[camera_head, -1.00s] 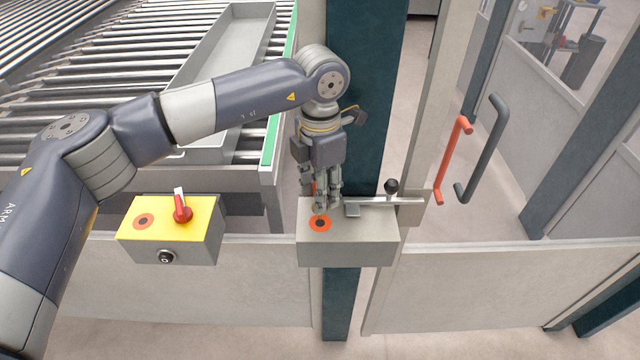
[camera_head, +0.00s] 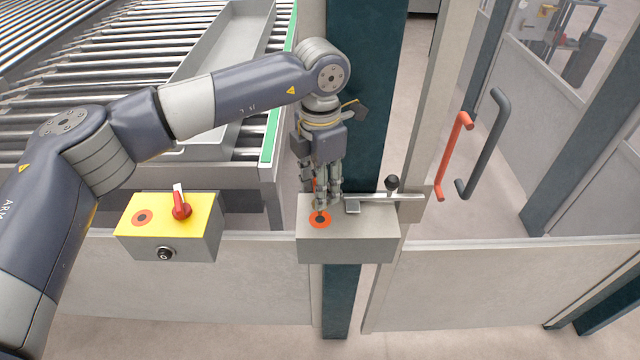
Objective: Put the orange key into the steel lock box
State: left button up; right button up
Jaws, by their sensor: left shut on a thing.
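The steel lock box (camera_head: 352,246) is a grey box on the post, with an orange ring around a dark keyhole (camera_head: 320,219) on its top. My left gripper (camera_head: 322,202) points down right above this ring. It is shut on the orange key (camera_head: 316,186), of which only a thin orange sliver shows between the fingers. The key's lower end is hidden, so I cannot tell whether it is in the keyhole. My right gripper is not in view.
A bolt lever with a black knob (camera_head: 392,183) lies just right of the gripper. A yellow box with a red switch (camera_head: 181,208) stands to the left. An orange door handle (camera_head: 453,157) is at the right. A roller conveyor (camera_head: 90,90) lies behind.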

pick_arm(q)
jog(key=shift+f+b, duration=2.05)
jog(key=shift+f, duration=0.25)
jog(key=o, duration=1.2)
jog(key=shift+c, duration=0.2)
jog(key=shift+r, duration=0.1)
notch_tip(320, 180, up, 12)
jog(key=shift+f, duration=0.1)
